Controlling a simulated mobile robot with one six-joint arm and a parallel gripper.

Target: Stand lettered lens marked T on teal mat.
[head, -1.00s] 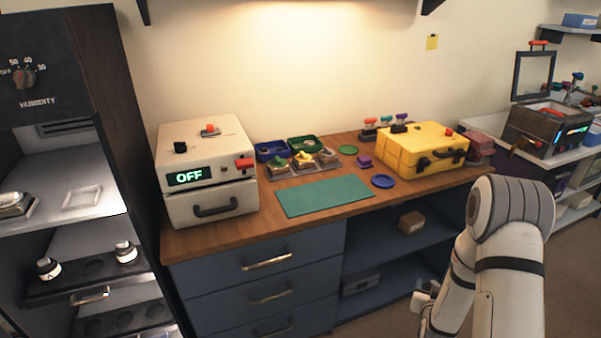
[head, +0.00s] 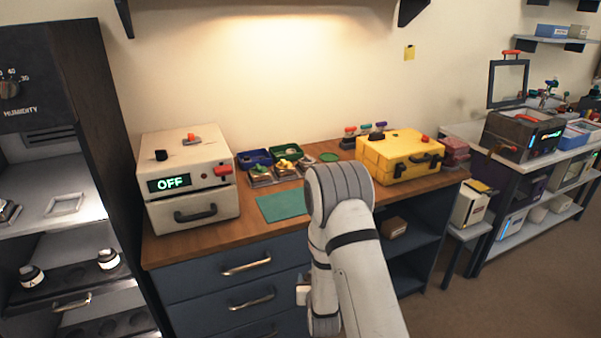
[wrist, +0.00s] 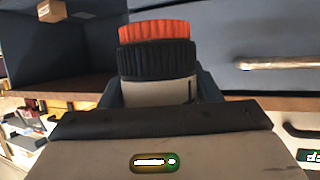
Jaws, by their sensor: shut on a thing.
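The teal mat (head: 280,206) lies flat on the wooden bench in the head view, with its right end hidden behind my arm. My gripper (wrist: 160,94) is shut on a lens (wrist: 158,62), which has an orange ring, a black ribbed ring and a pale body. No letter shows on the held lens, so I cannot tell its mark. In the head view my gripper hangs low in front of the bench drawers, mostly hidden by my arm. The mat's visible part is bare.
The white OFF box (head: 190,180) stands left of the mat and the yellow case (head: 398,157) right of it. Small trays (head: 285,168) sit behind the mat. The open cabinet at left holds two lenses, one here (head: 108,259). Drawer handles (head: 246,263) stick out below the bench.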

